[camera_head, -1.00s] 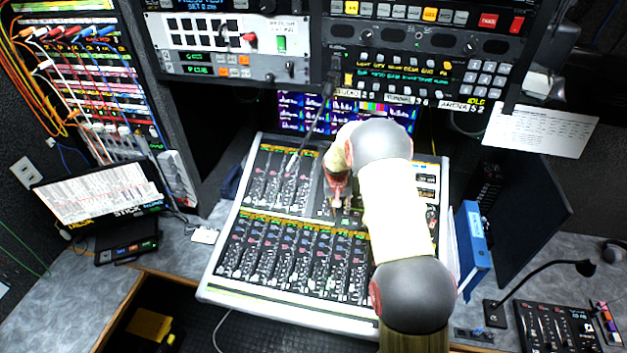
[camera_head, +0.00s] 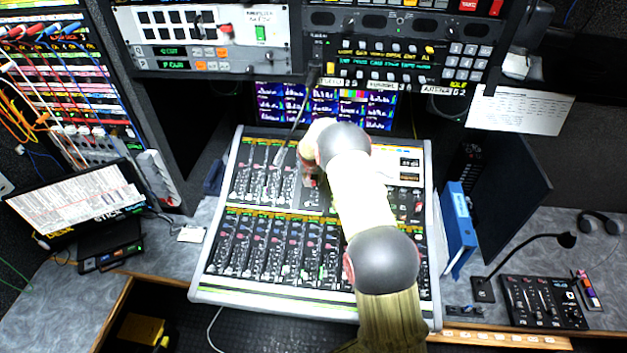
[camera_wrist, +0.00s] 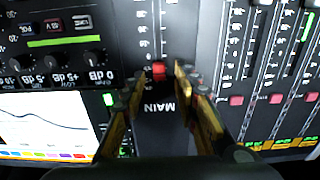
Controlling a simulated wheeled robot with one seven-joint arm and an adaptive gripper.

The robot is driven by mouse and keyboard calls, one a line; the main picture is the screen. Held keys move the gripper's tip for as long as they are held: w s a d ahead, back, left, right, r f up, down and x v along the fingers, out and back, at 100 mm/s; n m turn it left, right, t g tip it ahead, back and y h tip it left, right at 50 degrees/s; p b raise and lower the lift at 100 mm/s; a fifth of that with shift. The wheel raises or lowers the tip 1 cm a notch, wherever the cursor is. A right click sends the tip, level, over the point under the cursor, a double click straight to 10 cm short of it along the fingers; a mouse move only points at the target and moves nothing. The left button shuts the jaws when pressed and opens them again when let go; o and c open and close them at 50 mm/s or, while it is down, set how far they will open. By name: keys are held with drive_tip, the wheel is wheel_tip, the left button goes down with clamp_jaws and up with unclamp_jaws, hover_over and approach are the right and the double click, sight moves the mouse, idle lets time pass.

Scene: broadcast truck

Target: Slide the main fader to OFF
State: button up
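The main fader has a red cap (camera_wrist: 159,70) in a vertical slot, above the upside-down word MAIN in the wrist view. My gripper (camera_wrist: 158,72) is open, with one brass-coloured finger on each side of the cap. Gaps show between the cap and both fingers, and I cannot see any contact. In the head view, my gripper (camera_head: 309,179) is low over the upper middle of the mixing console (camera_head: 212,296), partly hidden by my arm. The main fader cannot be made out there.
Other faders with pinkish caps (camera_wrist: 236,100) stand right of the main fader in the wrist view. A lit screen (camera_wrist: 45,123) is at its left. In the head view, a rack panel (camera_head: 205,40) overhangs behind the console, and a blue binder (camera_head: 458,228) stands at its right.

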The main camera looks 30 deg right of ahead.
drive_tip(key=shift+w+d+f, duration=0.15)
drive_tip(key=shift+f, duration=0.2)
drive_tip(key=c, duration=0.7)
clamp_jaws()
